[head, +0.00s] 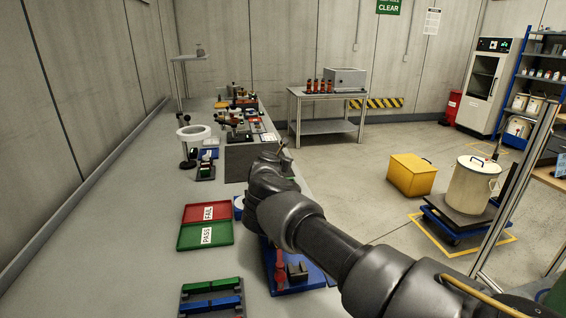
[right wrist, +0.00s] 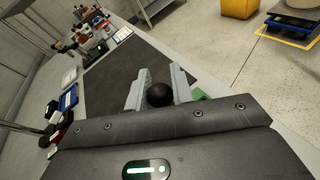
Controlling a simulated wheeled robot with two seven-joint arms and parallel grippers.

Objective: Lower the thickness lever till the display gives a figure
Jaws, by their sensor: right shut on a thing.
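In the right wrist view, a round black knob (right wrist: 159,94) sits between the two pale fingers of my right gripper (right wrist: 161,84), which is shut on it. The knob looks like the end of the thickness lever; its shaft and gauge body are hidden below the gripper. In the head view my right gripper (head: 283,148) is over the bench's right edge, beside a dark grey block or plate (head: 240,165), and my arm covers what is under it. No display figure can be read in either view. My left gripper is not in view.
Red FAIL (head: 194,213) and green PASS (head: 190,237) trays lie on the bench, left of my arm. A blue tray (head: 312,278) is partly under the arm. A ring-topped stand (head: 193,132) and instruments stand farther back. The bench's left side is clear.

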